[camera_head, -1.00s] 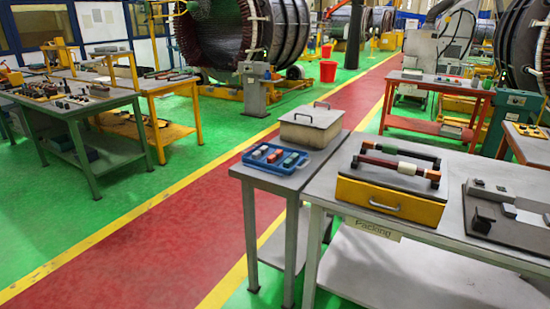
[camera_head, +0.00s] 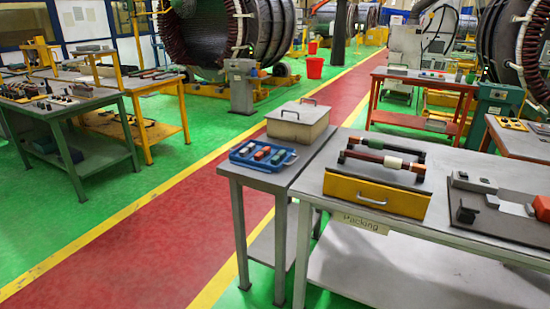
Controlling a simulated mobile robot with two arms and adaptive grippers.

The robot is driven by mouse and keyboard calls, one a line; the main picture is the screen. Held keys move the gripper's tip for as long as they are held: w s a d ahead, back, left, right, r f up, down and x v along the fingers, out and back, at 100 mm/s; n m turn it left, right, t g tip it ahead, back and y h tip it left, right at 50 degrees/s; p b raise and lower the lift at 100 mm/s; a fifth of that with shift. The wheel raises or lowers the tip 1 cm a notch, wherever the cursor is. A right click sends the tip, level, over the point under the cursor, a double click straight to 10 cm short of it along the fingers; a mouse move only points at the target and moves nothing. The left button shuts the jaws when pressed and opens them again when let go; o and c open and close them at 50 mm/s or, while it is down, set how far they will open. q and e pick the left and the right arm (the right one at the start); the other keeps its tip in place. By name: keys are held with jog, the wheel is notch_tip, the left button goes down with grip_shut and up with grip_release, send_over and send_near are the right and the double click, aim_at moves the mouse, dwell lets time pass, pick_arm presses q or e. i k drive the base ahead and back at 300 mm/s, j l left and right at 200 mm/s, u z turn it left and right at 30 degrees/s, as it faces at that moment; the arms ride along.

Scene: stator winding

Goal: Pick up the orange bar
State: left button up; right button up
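No gripper of mine is in view. I cannot tell for sure which thing is the orange bar. An orange-red piece (camera_head: 542,207) shows at the right edge, on or beside a dark board, and is partly cut off by the frame. Two reddish-brown bars with dark ends lie across a yellow box (camera_head: 375,198) on the packing table: a rear bar (camera_head: 370,142) and a front bar (camera_head: 365,157) with a pale wrapped section. A blue tray (camera_head: 240,159) on the narrow table holds several small blocks, some orange-red.
The packing table (camera_head: 460,233) has a dark board (camera_head: 508,228) with a grey block (camera_head: 474,182). A lidded beige box (camera_head: 298,122) stands behind the blue tray. A green-legged table (camera_head: 85,98) stands left. The red walkway (camera_head: 160,240) is clear.

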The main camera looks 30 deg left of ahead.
aim_at(260, 156)
jog(key=i+j, duration=0.15)
jog(key=j, duration=0.2)
jog(key=i+j+u, duration=0.1)
jog(key=j, duration=0.3)
jog(key=i+j, duration=0.15)
jog(key=j, duration=0.2)
jog(key=i+j, duration=0.15)
jog(key=j, duration=0.2)
jog(key=i+j+u, duration=0.1)
jog(key=j, duration=0.25)
jog(key=i+j, duration=0.2)
jog(key=j, duration=0.15)
jog(key=u, duration=0.05)
